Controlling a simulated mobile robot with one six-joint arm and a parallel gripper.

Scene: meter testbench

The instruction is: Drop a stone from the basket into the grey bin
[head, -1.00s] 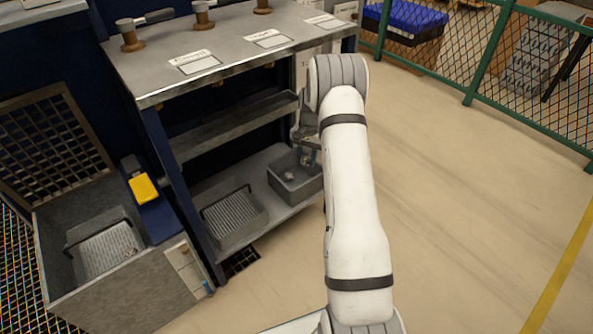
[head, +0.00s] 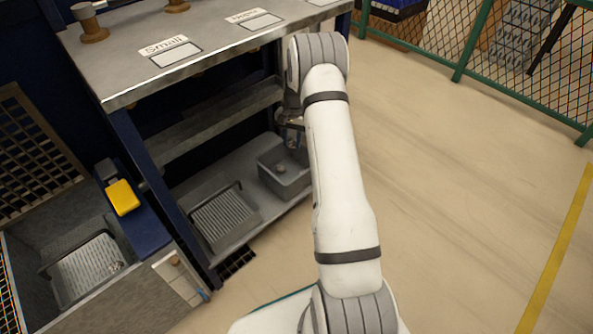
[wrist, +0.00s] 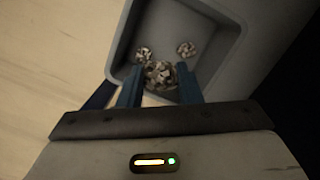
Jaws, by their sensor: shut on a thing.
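My gripper (wrist: 160,85) is shut on a speckled brown-and-white stone (wrist: 159,74), seen between its blue fingers in the wrist view. It is above the grey bin (wrist: 208,18), near the bin's near side. Two other stones, one left (wrist: 142,54) and one right (wrist: 186,48), lie on the bin floor. In the head view the grey bin (head: 287,189) stands on the bench's lower shelf. My gripper (head: 292,138) is at its top, partly hidden by my arm. The basket (head: 64,286) stands in an open box at the lower left, with small pale stones at its right end.
A ribbed grey tray (head: 226,218) stands left of the bin on the lower shelf. Another shelf (head: 215,125) and the bench top (head: 200,62) are above. A yellow object (head: 122,197) is beside the box. Open floor lies to the right, up to a green fence (head: 500,82).

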